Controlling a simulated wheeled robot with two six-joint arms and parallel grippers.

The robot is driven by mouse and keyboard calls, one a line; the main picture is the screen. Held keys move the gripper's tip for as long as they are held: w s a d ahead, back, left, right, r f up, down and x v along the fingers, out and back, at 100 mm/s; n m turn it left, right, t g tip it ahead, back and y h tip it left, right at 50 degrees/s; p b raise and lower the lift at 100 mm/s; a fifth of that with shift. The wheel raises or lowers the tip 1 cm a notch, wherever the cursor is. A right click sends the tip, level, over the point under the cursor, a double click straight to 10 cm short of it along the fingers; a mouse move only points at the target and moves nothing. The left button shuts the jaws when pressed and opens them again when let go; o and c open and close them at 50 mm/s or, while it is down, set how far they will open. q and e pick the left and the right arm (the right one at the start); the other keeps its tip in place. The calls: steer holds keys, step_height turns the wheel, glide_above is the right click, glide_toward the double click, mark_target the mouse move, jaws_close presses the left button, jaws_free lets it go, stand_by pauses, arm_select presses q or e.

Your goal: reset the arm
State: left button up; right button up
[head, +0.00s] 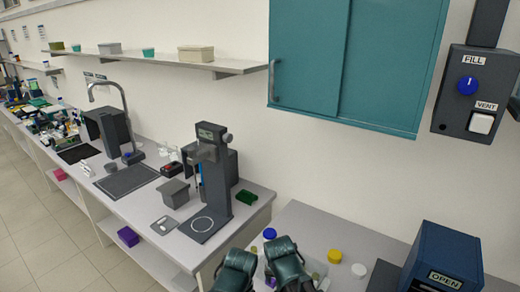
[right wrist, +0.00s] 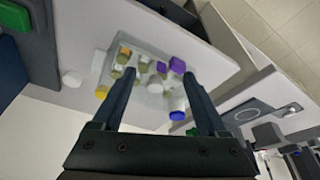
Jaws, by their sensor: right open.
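My right gripper (right wrist: 162,74) is open, with its two dark fingers spread in the right wrist view. No object is held between them. Beyond the fingertips lies a pale tray (right wrist: 128,110) with several small capped containers, among them a purple-capped one (right wrist: 178,65) and a blue-capped one (right wrist: 177,114). In the head view, dark green and black parts of my arm show at the bottom centre and hide part of the bench behind them. I cannot make out any fingertips there. My left gripper is not clearly seen.
A blue box marked OPEN (head: 445,262) stands at lower right. A yellow cap (head: 334,256) and white cap (head: 359,270) lie left of it. A dark stand (head: 212,180) is on the left bench. A teal cabinet (head: 355,60) and FILL/VENT box (head: 480,105) hang above.

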arm_select(q)
step_height(320, 180, down, 9)
steer(key=b, duration=0.7)
arm_select(e)
steer(key=s+a+f+n+g, duration=0.1)
steer(key=s+f+n+g, duration=0.2)
steer(key=s+f+n, duration=0.3)
steer(key=s+f, duration=0.4)
steer(key=shift+s+g, duration=0.3)
arm_select(q)
steer(key=shift+f, duration=0.1)
arm_select(e)
steer(key=shift+a+f, duration=0.1)
arm_select(q)
steer(key=shift+d, duration=0.1)
